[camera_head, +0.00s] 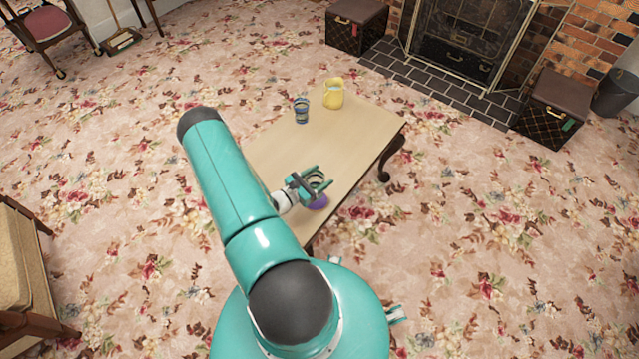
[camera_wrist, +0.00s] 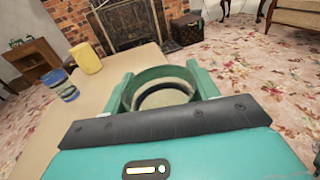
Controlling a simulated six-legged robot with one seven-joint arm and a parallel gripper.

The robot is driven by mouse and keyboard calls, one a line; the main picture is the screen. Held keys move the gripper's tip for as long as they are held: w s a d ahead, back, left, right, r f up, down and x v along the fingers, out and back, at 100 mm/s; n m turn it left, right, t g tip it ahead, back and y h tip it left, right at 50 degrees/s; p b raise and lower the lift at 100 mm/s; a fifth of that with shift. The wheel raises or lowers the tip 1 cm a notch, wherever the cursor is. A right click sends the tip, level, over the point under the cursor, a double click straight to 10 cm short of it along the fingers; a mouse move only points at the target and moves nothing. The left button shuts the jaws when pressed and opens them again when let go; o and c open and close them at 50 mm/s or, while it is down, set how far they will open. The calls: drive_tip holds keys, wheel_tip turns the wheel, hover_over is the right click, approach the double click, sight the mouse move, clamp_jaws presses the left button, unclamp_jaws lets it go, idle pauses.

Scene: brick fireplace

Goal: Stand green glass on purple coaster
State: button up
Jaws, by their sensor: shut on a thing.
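A green glass (camera_head: 316,180) with dark and pale bands is between the fingers of my gripper (camera_head: 306,183), near the table's front end. In the wrist view the glass (camera_wrist: 160,88) shows its open round rim, with a finger of my gripper (camera_wrist: 162,95) on each side. My gripper is shut on it. The purple coaster (camera_head: 319,202) lies on the table just below the glass in the head view, partly hidden by the gripper and glass. I cannot tell whether the glass touches the coaster.
A blue banded glass (camera_head: 301,110) and a yellow jug (camera_head: 333,94) stand at the table's far end; both show in the wrist view, the glass (camera_wrist: 62,86) and the jug (camera_wrist: 87,58). The wooden table (camera_head: 362,125) has clear room in its middle. A fireplace stands behind.

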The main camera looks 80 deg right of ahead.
sight(321, 182)
drive_tip(key=shift+s+f, duration=0.2)
drive_tip(key=shift+f, duration=1.5)
drive_tip(key=shift+a+f, duration=0.1)
drive_tip(key=shift+f, duration=0.05)
drive_tip(key=o, duration=1.1)
drive_tip(key=shift+w+a, duration=0.2)
drive_tip(key=shift+w, duration=0.05)
drive_tip(key=v, duration=1.1)
drive_tip(key=shift+a, duration=0.2)
